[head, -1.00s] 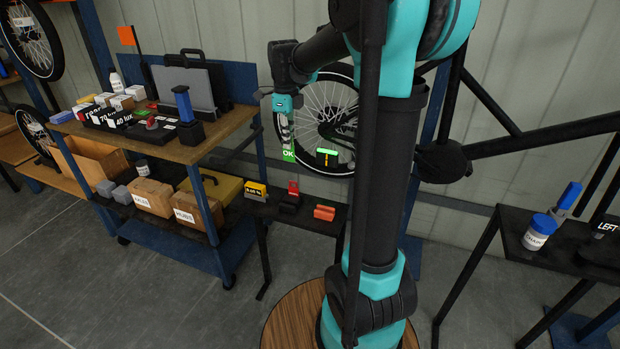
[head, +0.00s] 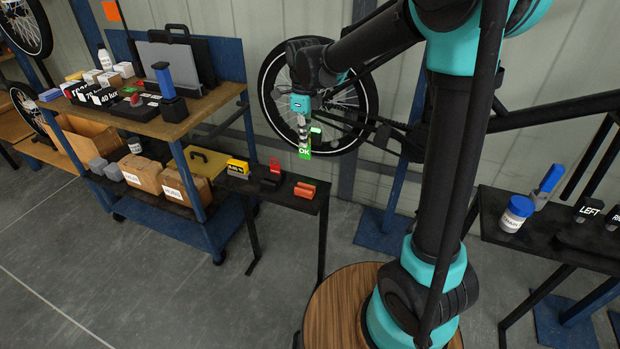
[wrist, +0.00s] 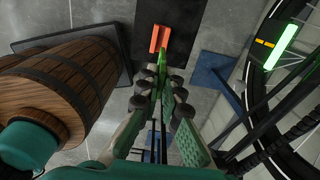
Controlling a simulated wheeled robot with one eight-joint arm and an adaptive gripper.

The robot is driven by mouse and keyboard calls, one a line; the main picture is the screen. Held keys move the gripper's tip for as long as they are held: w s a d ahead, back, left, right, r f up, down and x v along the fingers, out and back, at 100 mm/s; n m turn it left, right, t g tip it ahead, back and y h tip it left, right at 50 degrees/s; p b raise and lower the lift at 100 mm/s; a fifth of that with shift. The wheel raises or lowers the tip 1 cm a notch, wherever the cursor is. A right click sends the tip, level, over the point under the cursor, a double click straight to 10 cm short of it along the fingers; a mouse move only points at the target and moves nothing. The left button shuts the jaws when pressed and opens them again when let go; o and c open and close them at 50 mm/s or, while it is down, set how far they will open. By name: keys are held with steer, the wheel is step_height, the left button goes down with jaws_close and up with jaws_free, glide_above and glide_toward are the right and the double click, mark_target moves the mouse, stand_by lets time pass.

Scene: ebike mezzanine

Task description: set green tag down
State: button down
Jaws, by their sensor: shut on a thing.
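My gripper (head: 303,126) is shut on the green tag (head: 304,149), which hangs upright below the fingers with white "OK" lettering. In the wrist view my gripper (wrist: 160,88) has its fingers together around the green tag (wrist: 164,66), of which only a narrow part shows. The tag is in the air. In the head view it appears above an orange block (head: 305,190) on a small dark table (head: 290,201). In the wrist view the orange block (wrist: 159,38) lies just beyond the fingertips. The height of the tag above the table is hard to judge.
The small table also bears a yellow display block (head: 237,168) and a red-and-black item (head: 272,174). A loaded workbench (head: 195,121) stands at left. A bike wheel (head: 345,110) is behind my gripper. Another dark table (head: 478,230) at right bears a blue-capped jar (head: 517,213).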

step_height(320, 180, down, 14)
steer(key=shift+f, duration=0.15)
stand_by(0.3)
steer(key=shift+f, duration=0.1)
steer(key=c, duration=1.7)
jaws_free()
steer(key=shift+a, duration=0.1)
step_height(320, 180, up, 12)
steer(key=shift+r, duration=0.15)
steer(key=s+d+f+n+t, duration=0.1)
steer(key=s+d+f+n, duration=0.1)
steer(key=s+d+n, duration=0.4)
steer(key=s+d+f+n+t, duration=0.1)
steer(key=s+d+f+n, duration=0.2)
steer(key=s+d+n, duration=0.3)
steer(key=s+d+f+n+t, duration=0.2)
steer(key=s+d+f+n, duration=0.1)
steer(key=s+d+n, duration=0.4)
steer(key=shift+s+d+f+n, duration=0.1)
steer(key=shift+d+n, duration=1.4)
steer(key=shift+d, duration=0.9)
